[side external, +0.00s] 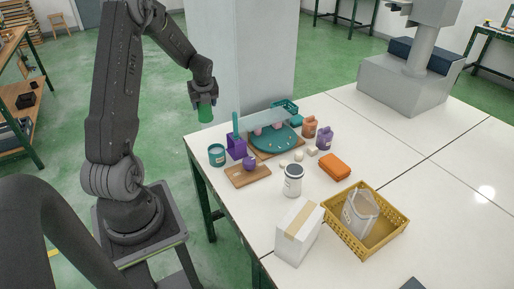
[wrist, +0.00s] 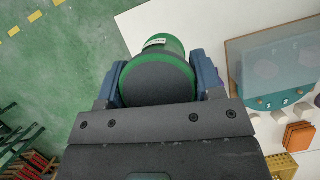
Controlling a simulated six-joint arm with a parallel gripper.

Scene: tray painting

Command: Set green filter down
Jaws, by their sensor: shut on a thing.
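The green filter (side external: 205,113) is a short green cylinder. My gripper (side external: 204,98) is shut on it and holds it in the air, above and near the table's far left corner. In the wrist view the green filter (wrist: 160,75) shows its dark round end and green rim, between the two blue-grey fingers of my gripper (wrist: 158,82). In that view the floor lies behind its left side and the white table behind its right side.
The white table (side external: 380,140) holds a teal round tray (side external: 273,139), a teal cup (side external: 216,155), a purple holder (side external: 236,147), a wooden board (side external: 247,176), a white canister (side external: 293,180), a white box (side external: 299,232) and a yellow basket (side external: 398,222). A grey pillar (side external: 240,60) stands behind. The table's right part is mostly clear.

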